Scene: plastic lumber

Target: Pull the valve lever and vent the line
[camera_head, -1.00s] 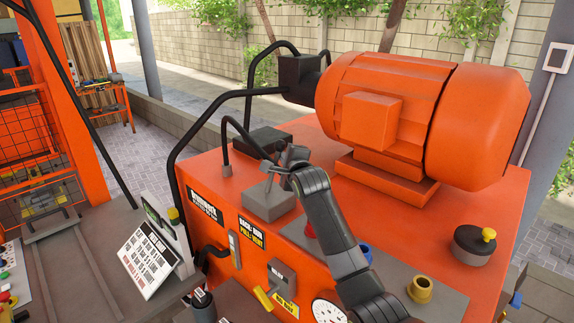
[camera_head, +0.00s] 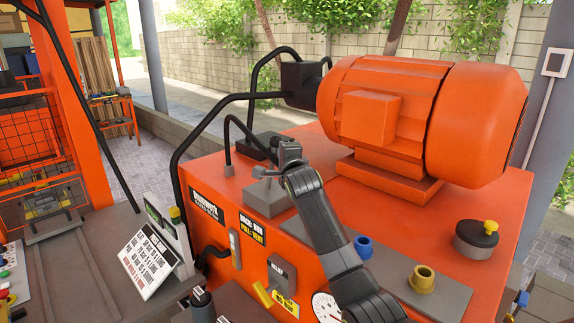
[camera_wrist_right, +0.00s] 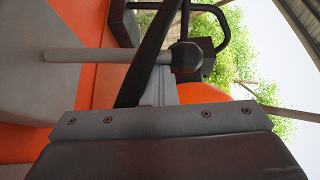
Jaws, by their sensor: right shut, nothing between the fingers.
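The valve lever is a thin grey rod with a dark faceted knob. In the right wrist view the rod (camera_wrist_right: 95,55) comes in from the left and ends at the knob (camera_wrist_right: 186,57). Its grey base block (camera_head: 264,198) sits on the orange machine top in the head view, beside the label "BACK: RUN PULL: VENT" (camera_head: 251,229). My right gripper (camera_head: 280,158) is shut and empty, above the block and close to the lever. It hides most of the lever in the head view; I cannot tell whether they touch. My left gripper is out of view.
A large orange motor (camera_head: 395,120) stands behind and right of my right arm. Black pipes (camera_head: 180,150) curve up on the left. A blue fitting (camera_head: 363,247), a brass fitting (camera_head: 423,278) and a dark yellow-topped cap (camera_head: 477,239) stand on the right.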

